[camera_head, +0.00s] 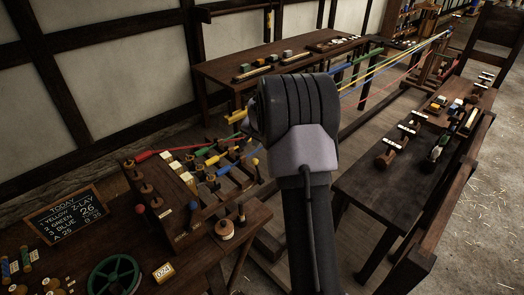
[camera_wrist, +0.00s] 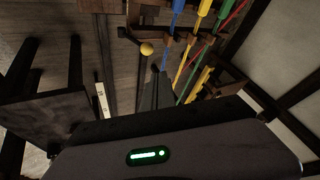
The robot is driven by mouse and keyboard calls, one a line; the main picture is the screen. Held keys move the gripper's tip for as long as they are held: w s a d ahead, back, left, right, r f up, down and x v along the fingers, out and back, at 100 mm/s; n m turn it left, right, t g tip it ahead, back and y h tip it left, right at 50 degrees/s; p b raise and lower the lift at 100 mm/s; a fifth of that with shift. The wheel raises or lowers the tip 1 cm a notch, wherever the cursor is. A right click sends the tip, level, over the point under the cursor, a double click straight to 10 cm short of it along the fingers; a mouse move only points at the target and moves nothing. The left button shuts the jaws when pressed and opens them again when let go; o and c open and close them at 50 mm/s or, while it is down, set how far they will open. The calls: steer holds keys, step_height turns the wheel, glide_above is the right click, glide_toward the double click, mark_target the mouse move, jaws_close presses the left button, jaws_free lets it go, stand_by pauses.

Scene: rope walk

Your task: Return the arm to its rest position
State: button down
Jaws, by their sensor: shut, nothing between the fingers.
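My arm stands upright in the middle of the head view, its dark ribbed joint (camera_head: 287,105) above a pale grey link. It hides part of the floor and of the ropes behind it, and my gripper does not show there. In the wrist view, the narrow dark fingers of my gripper (camera_wrist: 156,72) are together, with nothing seen between them. A yellow ball knob (camera_wrist: 146,49) appears just above the fingertips in that picture; I cannot tell how far off it is.
A wooden rack with hooks (camera_head: 205,185) stands left of my arm. A bench (camera_head: 367,183) with tools runs along the right, a table (camera_head: 215,72) stands behind. Taut coloured ropes (camera_head: 405,55) stretch to the back right. A chalkboard (camera_head: 65,215) and a green wheel (camera_head: 114,276) are front left.

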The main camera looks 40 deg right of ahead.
steer(key=r, duration=0.2)
steer(key=shift+s+a+r, duration=0.2)
steer(key=shift+a+r, duration=0.1)
steer(key=shift+s, duration=0.1)
steer(key=s+a+r+n+y+b, duration=0.1)
steer(key=s+a+r+n+b, duration=0.15)
steer(key=s+a, duration=0.5)
steer(key=s+a+r+n+y+b, duration=0.1)
steer(key=s+a+r+b, duration=0.2)
steer(key=a, duration=0.7)
steer(key=s+a+r+n+y+b, duration=0.1)
steer(key=s+a+n+b, duration=0.15)
steer(key=s+a, duration=0.5)
steer(key=s+a+f+n+y+b, duration=0.1)
steer(key=s+a+f+b, duration=0.1)
steer(key=s+a, duration=0.3)
steer(key=s+a+f+n+y+b, duration=0.1)
steer(key=s+a+f, duration=0.3)
steer(key=s, duration=0.7)
steer(key=shift+a+n+b, duration=0.3)
steer(key=shift+a+b, duration=0.55)
steer(key=shift+a, duration=0.35)
